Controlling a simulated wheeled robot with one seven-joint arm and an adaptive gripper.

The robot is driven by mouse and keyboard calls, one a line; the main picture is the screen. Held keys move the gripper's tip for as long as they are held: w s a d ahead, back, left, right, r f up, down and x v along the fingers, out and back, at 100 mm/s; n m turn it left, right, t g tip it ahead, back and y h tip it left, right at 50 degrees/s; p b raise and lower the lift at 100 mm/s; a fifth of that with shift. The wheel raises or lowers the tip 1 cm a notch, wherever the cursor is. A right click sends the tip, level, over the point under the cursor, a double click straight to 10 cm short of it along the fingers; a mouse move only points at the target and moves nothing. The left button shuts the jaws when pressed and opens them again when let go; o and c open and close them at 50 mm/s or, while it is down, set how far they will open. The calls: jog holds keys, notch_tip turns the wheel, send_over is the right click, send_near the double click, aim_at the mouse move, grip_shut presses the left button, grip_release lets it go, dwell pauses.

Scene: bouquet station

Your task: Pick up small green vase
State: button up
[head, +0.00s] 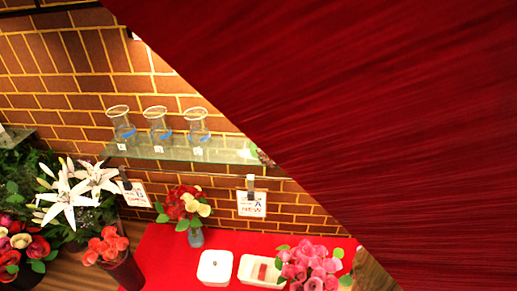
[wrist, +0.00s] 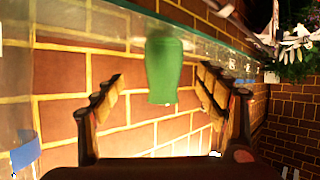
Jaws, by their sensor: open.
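The small green vase (wrist: 164,68) shows in the wrist view, whose picture is upside down. It appears to stand on the glass shelf (wrist: 215,45), near its edge. My gripper (wrist: 160,82) is open, with one finger on each side of the vase in the picture. Clear gaps show between each finger and the vase, and nothing is held. I cannot tell how far ahead of the fingertips the vase is. In the head view the vase and gripper are hidden; a large dark red surface covers the right side.
Several clear glass vases with blue marks, including one glass vase (head: 156,124), stand on the shelf against a brick wall. Below are a red table (head: 165,255), a white container (head: 215,267), a red and cream bouquet (head: 183,205), pink flowers (head: 308,268) and white lilies (head: 68,203).

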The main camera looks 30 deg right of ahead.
aim_at(265, 148)
jog(key=shift+s+a+f+y, duration=0.1)
jog(key=shift+s+f+y, duration=0.1)
jog(key=shift+f+y, duration=0.25)
jog(key=shift+w+a+f, duration=0.1)
jog(key=shift+f, duration=0.15)
jog(key=shift+y+x, duration=0.25)
jog(key=shift+x, duration=0.6)
jog(key=shift+d+p+x, duration=0.1)
jog(key=shift+p+x, duration=0.2)
jog(key=shift+x, duration=1.2)
jog(key=shift+d+p+x, duration=0.15)
jog(key=shift+p+x, duration=0.1)
jog(key=shift+x, duration=1.2)
jog(key=shift+r, duration=0.1)
jog(key=c, duration=1.6)
jog(key=shift+w, duration=0.1)
jog(key=shift+c, duration=0.7)
jog(key=shift+r, duration=0.1)
